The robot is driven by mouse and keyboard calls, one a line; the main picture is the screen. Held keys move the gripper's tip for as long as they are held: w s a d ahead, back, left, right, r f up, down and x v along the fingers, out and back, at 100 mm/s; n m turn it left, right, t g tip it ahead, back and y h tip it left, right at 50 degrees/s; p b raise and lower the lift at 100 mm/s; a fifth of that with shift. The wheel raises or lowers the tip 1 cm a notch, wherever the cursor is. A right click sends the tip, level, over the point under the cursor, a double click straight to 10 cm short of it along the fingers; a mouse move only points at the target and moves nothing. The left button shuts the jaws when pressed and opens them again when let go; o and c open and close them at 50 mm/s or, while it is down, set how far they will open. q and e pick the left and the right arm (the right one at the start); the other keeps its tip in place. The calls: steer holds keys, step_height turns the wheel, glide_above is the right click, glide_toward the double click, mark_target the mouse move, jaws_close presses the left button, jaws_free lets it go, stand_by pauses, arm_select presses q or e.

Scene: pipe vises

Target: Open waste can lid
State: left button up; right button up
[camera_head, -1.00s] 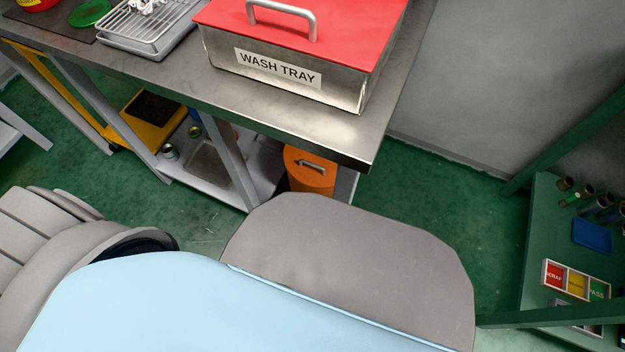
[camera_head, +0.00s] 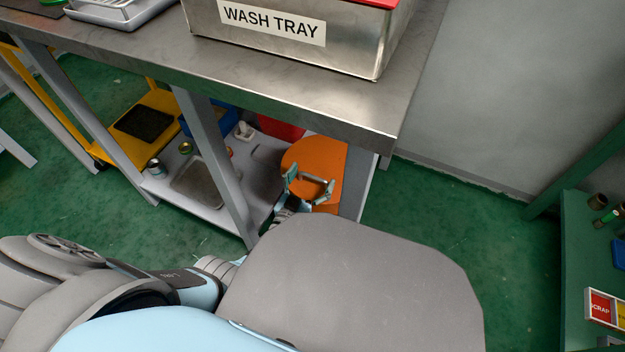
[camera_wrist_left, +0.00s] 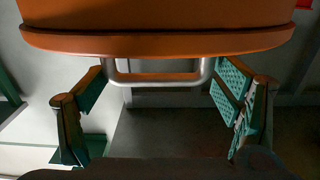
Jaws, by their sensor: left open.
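The orange waste can (camera_head: 330,155) stands on the lower shelf under the metal table, partly hidden by the table edge and my arm. Its orange lid (camera_head: 303,153) looks shut. In the left wrist view the lid's rim (camera_wrist_left: 160,42) crosses the top, with a pale metal bar handle (camera_wrist_left: 160,77) jutting from it. My left gripper (camera_head: 311,182) is at the front of the can by the handle. Its fingers are spread apart, one on each side of the handle in the left wrist view (camera_wrist_left: 161,84), with visible gaps. My right gripper is out of view.
The metal table (camera_head: 290,95) overhangs the can and holds the wash tray (camera_head: 290,35). A table leg (camera_head: 215,165) stands left of the can. The lower shelf (camera_head: 185,185) holds small cans and a blue bin (camera_head: 207,118).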

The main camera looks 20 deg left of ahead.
arm_select(q)
steer(key=shift+w, duration=0.35)
steer(key=c, duration=1.4)
steer(key=shift+r, duration=0.1)
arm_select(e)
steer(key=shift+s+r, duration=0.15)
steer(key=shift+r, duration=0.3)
